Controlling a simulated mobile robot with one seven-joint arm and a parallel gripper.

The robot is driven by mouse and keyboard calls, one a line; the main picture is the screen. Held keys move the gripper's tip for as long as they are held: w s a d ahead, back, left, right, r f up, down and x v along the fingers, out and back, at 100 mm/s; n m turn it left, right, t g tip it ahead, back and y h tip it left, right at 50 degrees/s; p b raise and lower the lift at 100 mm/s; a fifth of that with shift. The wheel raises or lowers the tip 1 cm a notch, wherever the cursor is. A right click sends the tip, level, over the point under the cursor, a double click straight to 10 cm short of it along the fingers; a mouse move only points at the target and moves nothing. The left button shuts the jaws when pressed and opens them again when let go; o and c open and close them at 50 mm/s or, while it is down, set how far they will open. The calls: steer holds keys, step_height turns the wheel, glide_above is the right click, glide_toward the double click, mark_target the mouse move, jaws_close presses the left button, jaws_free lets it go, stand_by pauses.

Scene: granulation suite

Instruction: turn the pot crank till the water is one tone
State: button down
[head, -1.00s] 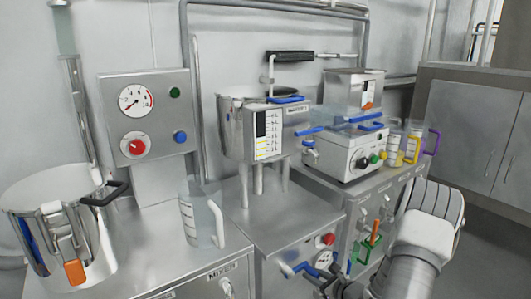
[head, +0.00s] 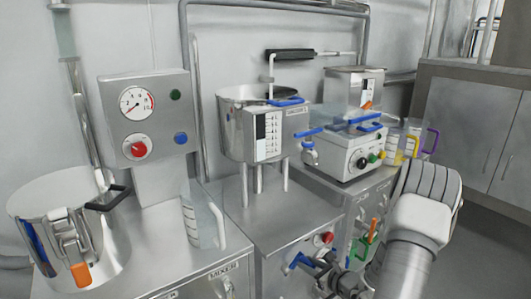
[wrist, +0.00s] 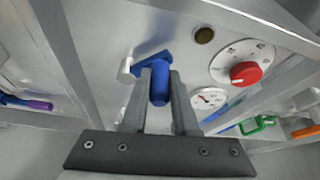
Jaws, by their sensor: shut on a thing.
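The pot (head: 234,125) is a steel vessel on legs, with a scale panel on its front. The water in it cannot be made out. On the front of the cabinet below it is a blue crank (head: 300,260), with a white end. In the wrist view the crank's blue arm (wrist: 150,60) runs from the white end to an upright blue grip (wrist: 160,88). My gripper (wrist: 160,82) is shut on that grip, one finger on each side. In the head view my gripper (head: 318,268) is small and partly merges with the crank.
A red knob with a dial (wrist: 246,72) and a gauge (wrist: 208,99) sit close right of my gripper. Green (head: 361,247) and orange handles are farther right. A steel pot (head: 72,235) and a clear jug (head: 203,220) stand on the left counter.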

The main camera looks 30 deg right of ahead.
steer(key=shift+s+a+r, duration=0.1)
steer(key=shift+a+r, duration=0.25)
steer(key=shift+a, duration=0.5)
steer(key=shift+w+a+r, duration=0.1)
steer(key=shift+a+r, duration=0.2)
steer(key=shift+a, duration=0.55)
steer(key=shift+s+a+r, duration=0.1)
steer(key=shift+a+r, duration=0.25)
steer(key=shift+a, duration=0.5)
steer(key=c, duration=0.6)
jaws_free()
steer(key=shift+s+d, duration=0.1)
